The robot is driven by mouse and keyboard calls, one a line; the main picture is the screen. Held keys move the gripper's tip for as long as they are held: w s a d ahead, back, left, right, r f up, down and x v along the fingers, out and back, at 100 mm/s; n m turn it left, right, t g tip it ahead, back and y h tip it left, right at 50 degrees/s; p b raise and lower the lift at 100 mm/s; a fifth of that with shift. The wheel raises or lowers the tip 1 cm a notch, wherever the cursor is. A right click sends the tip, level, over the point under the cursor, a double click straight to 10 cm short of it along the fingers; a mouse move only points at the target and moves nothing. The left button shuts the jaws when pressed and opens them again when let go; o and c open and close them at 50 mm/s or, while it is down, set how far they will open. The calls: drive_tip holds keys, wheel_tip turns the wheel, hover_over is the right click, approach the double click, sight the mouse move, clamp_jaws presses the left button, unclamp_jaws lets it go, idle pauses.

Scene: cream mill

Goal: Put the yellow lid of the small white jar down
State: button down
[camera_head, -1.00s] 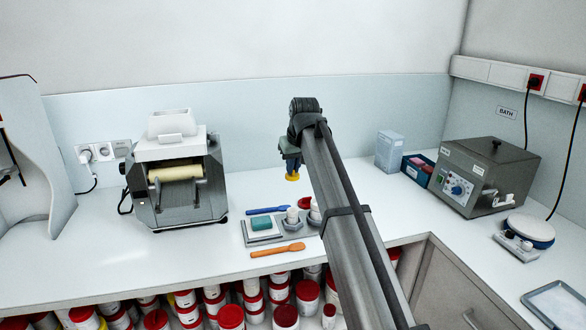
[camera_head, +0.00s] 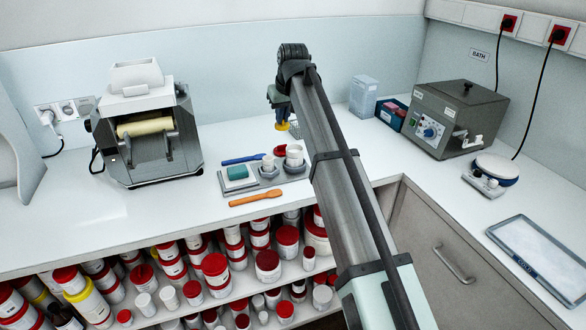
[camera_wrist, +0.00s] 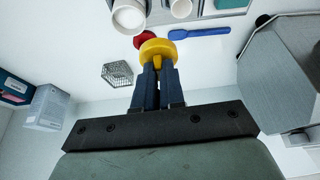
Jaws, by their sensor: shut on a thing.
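My gripper (camera_head: 281,108) is shut on the yellow lid (camera_head: 282,125) and holds it beyond the jars. In the wrist view the yellow lid (camera_wrist: 158,47) sits between the fingertips. Two white jars also show at the top of the wrist view, one left (camera_wrist: 128,16) and one right (camera_wrist: 180,8). A red lid (camera_head: 279,150) lies behind the jars. I cannot tell whether the yellow lid touches the counter.
A wire-mesh holder (camera_wrist: 117,74) is near the lid. The roller mill (camera_head: 146,130) stands left, the bath (camera_head: 455,119) right. Counter is clear between mill and gripper.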

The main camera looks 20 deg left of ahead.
drive_tip(key=s+d+f, duration=0.5)
drive_tip(key=d+f, duration=0.3)
drive_tip(key=d, duration=0.1)
drive_tip(key=shift+m, duration=0.3)
drive_tip(key=shift+w+a+f, duration=0.1)
drive_tip(key=shift+f, duration=2.3)
drive_tip(key=shift+a+f, duration=0.1)
drive_tip(key=shift+f, duration=2.3)
drive_tip(key=shift+f, duration=0.15)
drive_tip(key=c, duration=1.2)
unclamp_jaws()
drive_tip(key=v, duration=1.2)
drive_tip(key=shift+a, duration=0.1)
